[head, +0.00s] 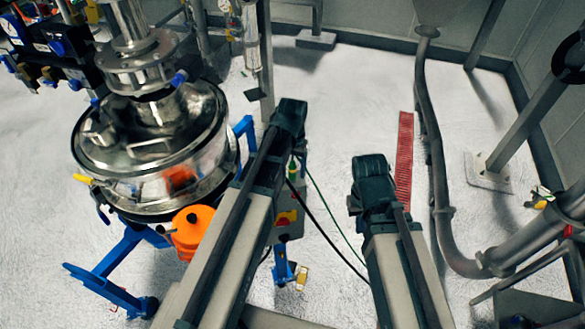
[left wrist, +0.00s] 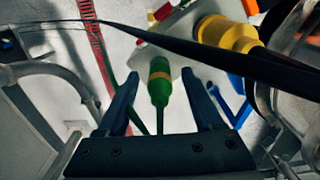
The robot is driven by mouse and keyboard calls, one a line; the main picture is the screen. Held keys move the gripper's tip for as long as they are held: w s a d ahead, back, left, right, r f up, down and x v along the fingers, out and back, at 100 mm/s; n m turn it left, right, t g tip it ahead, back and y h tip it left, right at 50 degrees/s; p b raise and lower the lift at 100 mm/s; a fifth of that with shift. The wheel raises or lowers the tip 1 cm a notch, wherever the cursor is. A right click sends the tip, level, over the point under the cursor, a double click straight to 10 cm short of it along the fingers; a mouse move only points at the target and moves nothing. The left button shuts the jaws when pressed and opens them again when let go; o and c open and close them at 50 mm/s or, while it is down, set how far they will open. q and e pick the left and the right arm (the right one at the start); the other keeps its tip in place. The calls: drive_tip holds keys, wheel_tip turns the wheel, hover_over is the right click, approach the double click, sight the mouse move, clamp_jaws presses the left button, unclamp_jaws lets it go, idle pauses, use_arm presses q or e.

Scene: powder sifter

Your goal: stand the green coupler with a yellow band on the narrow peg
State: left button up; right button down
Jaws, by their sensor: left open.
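The green coupler with a yellow band (left wrist: 159,78) is in the left wrist view, seen between the fingers of my left gripper (left wrist: 164,88). The fingers are spread, with a visible gap on both sides of the coupler. A thin green line runs below it. In the head view a small green part (head: 292,168) shows beside my left arm; I cannot tell whether it is the coupler. The left fingers are not clear in the head view. My right arm shows there, but its fingers are hidden. I cannot make out the narrow peg.
A shiny metal sifter (head: 150,150) on a blue frame (head: 105,285) stands at the left, with an orange part (head: 192,228) beside it. A grey box (head: 289,208) sits by my left arm. A red strip (head: 404,160) lies near a curved pipe (head: 438,160). Thin cables cross the floor.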

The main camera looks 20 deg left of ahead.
use_arm(q)
wheel_tip(320, 180, up, 13)
drive_tip(key=p, duration=1.2)
drive_tip(key=shift+f, duration=0.1)
drive_tip(key=s+d+f+m+b, duration=0.1)
drive_tip(key=s+d+f+b, duration=0.2)
drive_tip(key=f+b, duration=0.3)
drive_tip(key=s+d+f+m+b, duration=0.1)
drive_tip(key=s+d+f+b, duration=0.3)
drive_tip(key=s+f+b, duration=0.2)
drive_tip(key=s+d+f+m+y+b, duration=0.1)
drive_tip(key=s+d+f+b, duration=0.2)
drive_tip(key=s+f+b, duration=0.2)
wheel_tip(320, 180, down, 3)
drive_tip(key=b, duration=0.2)
drive_tip(key=shift+s+d+r+b, duration=0.2)
drive_tip(key=shift+d+b, duration=0.05)
drive_tip(key=shift+b, duration=0.1)
